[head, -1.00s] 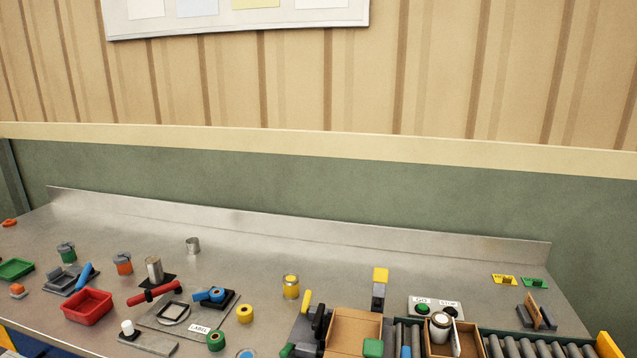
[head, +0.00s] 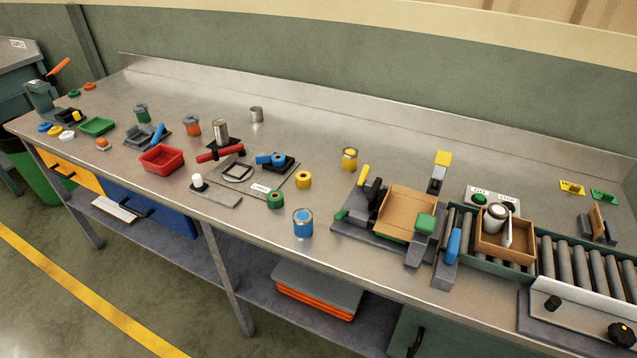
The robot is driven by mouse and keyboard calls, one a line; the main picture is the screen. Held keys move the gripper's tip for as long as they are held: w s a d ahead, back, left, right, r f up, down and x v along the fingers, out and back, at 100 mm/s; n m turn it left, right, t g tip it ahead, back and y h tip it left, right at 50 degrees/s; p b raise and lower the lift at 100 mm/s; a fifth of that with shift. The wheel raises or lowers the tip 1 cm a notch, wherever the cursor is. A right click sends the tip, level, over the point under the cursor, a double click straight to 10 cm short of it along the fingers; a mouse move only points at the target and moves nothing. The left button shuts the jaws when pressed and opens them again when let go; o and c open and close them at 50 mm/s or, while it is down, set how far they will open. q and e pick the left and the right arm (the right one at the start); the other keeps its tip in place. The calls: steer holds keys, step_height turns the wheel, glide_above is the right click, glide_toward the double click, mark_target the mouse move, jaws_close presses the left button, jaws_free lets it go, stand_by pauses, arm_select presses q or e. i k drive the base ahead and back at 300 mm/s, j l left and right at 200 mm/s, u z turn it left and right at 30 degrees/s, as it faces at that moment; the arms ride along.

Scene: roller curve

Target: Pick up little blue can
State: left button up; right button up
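Neither of my grippers shows in the view.
A red tray (head: 161,158) lies further left. A box fixture (head: 407,212) and roller conveyor (head: 585,265) fill the right. Bare bench surrounds the blue can.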

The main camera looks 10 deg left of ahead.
mark_target(303, 218)
steer(key=i+j, duration=0.1)
steer(key=j, duration=0.2)
steer(key=i+j, duration=0.1)
steer(key=j, duration=0.25)
steer(key=i+j+u, duration=0.1)
steer(key=j, duration=0.2)
steer(key=i+j, duration=0.15)
steer(key=j, duration=0.2)
